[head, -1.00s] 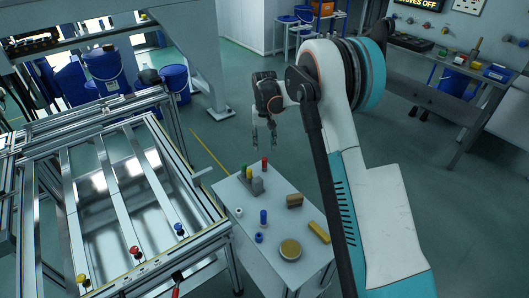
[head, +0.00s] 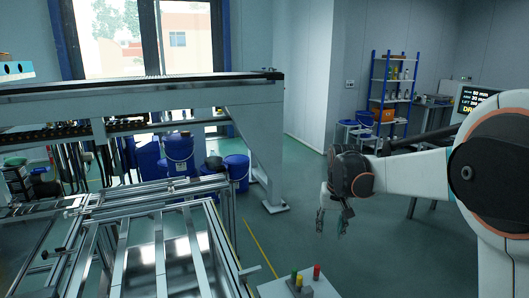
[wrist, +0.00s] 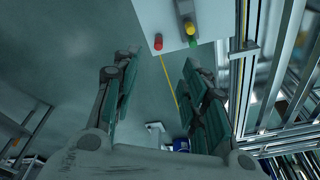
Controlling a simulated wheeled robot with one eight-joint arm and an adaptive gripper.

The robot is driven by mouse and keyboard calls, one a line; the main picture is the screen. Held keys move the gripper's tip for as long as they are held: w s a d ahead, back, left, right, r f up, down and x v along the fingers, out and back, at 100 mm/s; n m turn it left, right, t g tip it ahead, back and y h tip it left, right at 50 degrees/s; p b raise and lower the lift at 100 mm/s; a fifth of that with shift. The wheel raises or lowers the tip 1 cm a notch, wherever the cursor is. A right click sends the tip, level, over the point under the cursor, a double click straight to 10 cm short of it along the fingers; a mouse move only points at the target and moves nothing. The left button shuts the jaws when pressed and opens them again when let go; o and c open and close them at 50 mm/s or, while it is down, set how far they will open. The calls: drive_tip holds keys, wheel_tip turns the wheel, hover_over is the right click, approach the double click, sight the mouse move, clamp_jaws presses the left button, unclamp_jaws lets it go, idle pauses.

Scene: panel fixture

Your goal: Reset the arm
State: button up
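My gripper (head: 333,222) hangs in the air in the middle of the head view, over the floor just beyond the small white table (head: 330,291). In the wrist view my gripper (wrist: 160,72) shows two fingers spread wide apart with nothing between them. It is open and empty. My arm reaches in from the right of the head view, bent at a large joint.
A metal panel frame (head: 165,212) stands at the lower left. A red piece (head: 317,271), a yellow piece (head: 299,281) and a green piece (head: 294,274) stand on the small table. Blue buckets (head: 180,153) and a shelf rack (head: 394,90) stand behind. Floor around the gripper is clear.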

drive_tip(key=s+r+t, duration=0.1)
drive_tip(key=s+r, duration=0.3)
drive_tip(key=s, duration=0.5)
drive_tip(key=s+r+t, duration=0.2)
drive_tip(key=s+r, duration=0.2)
drive_tip(key=s, duration=0.4)
drive_tip(key=s+f+n+t, duration=0.1)
drive_tip(key=s+f+t, duration=0.1)
drive_tip(key=s, duration=1.3)
drive_tip(key=shift+s+f+n, duration=0.2)
drive_tip(key=shift+f+n, duration=0.1)
drive_tip(key=shift+f, duration=0.55)
drive_tip(key=shift+c, duration=0.2)
